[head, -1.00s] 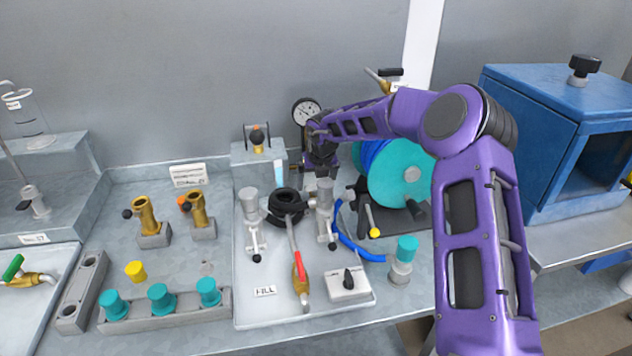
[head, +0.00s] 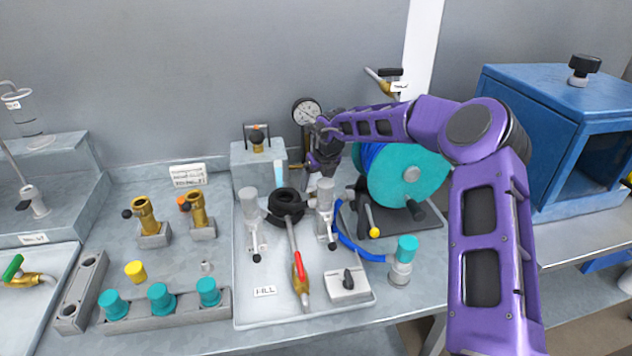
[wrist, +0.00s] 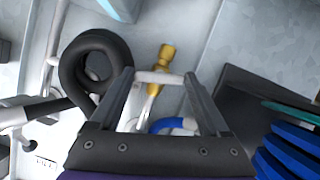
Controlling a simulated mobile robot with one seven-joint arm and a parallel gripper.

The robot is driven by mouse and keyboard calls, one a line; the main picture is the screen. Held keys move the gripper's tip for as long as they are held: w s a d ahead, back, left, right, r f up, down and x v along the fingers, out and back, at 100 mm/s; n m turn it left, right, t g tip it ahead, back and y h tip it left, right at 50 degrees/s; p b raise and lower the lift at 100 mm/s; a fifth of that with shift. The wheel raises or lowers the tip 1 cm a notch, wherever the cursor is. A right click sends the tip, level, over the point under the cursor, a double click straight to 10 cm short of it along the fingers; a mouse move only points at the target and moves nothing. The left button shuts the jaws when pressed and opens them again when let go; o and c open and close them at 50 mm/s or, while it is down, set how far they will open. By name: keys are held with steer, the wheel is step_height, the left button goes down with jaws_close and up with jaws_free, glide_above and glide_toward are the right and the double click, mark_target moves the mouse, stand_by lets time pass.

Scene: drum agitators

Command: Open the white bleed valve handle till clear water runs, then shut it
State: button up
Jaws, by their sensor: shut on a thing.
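The white bleed valve handle (wrist: 158,77) lies crosswise between my fingertips in the wrist view. Its brass valve body (wrist: 165,57) is just beyond, and brass also shows beside my gripper in the head view (head: 295,167). My gripper (wrist: 158,75) is shut on the white handle; in the head view my gripper (head: 312,164) is at the back of the tray, below the pressure gauge (head: 306,111). A pale blue clear tube (head: 279,173) stands left of it. I cannot tell whether water is running or how clear it is.
A black hose coil (wrist: 93,62) is close left of my fingers. A blue hose (wrist: 172,124) curves below them. A teal reel (head: 408,184) with blue hose stands close right. Grey cylinders (head: 326,195) and a red-handled brass valve (head: 299,277) are in front on the white tray (head: 262,312).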

steer(key=n+y, duration=0.1)
steer(key=n, duration=0.2)
steer(key=shift+w+d+n+g, duration=0.1)
steer(key=shift+n+g, duration=0.3)
steer(key=n+g+y, duration=0.1)
steer(key=n, duration=0.2)
steer(key=shift+w+n, duration=0.1)
steer(key=shift+n, duration=0.2)
steer(key=n+g, duration=0.1)
steer(key=n, duration=0.2)
steer(key=n+g, duration=0.1)
steer(key=n, duration=0.2)
steer(key=shift+w+g, duration=0.15)
steer(key=shift+g, duration=0.15)
steer(key=shift+n+y, duration=0.3)
steer(key=shift+n, duration=0.1)
steer(key=o, duration=1.2)
steer(key=v, duration=1.2)
